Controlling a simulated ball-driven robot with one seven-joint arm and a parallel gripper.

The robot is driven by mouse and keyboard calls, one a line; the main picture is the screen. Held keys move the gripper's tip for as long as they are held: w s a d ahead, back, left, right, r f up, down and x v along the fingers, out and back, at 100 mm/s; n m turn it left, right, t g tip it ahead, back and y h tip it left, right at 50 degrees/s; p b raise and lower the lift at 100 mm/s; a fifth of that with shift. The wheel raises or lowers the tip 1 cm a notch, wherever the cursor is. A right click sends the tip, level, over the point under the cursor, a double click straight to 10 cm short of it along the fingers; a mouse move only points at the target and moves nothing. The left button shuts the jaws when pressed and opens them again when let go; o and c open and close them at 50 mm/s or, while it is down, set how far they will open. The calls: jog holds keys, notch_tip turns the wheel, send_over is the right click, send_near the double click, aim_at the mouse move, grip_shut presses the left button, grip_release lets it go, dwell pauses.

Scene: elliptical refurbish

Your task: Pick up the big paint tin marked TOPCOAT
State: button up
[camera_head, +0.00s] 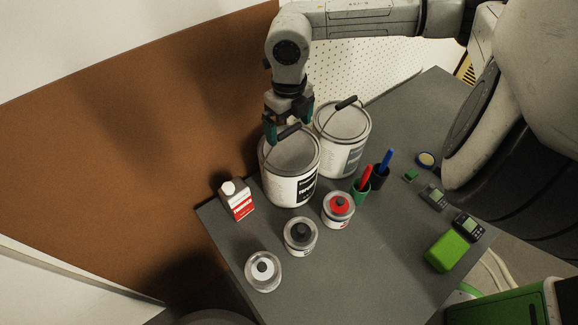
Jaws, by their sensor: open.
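Two big white paint tins with wire bails and black handle grips stand side by side on the grey table (370,260). The nearer tin (278,186) has a black-and-white label whose lettering is too small to read surely, though it may say TOPCOAT. The farther tin (345,163) stands behind it to the right, its label also unreadable. My gripper (288,128) points down over the back of the nearer tin. Its teal fingers are apart, on either side of that tin's raised black handle grip. I cannot tell whether they touch it.
A red-and-white bottle (237,204) stands left of the nearer tin. Several small jars, one with a red lid (340,203), stand in front. A green block (446,250) and small devices lie at the right. A brown panel (120,130) rises behind.

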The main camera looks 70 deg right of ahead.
jog(key=shift+c, duration=0.4)
grip_shut()
jog(key=shift+w+r, duration=0.1)
jog(key=shift+r, duration=0.05)
dwell(0.5)
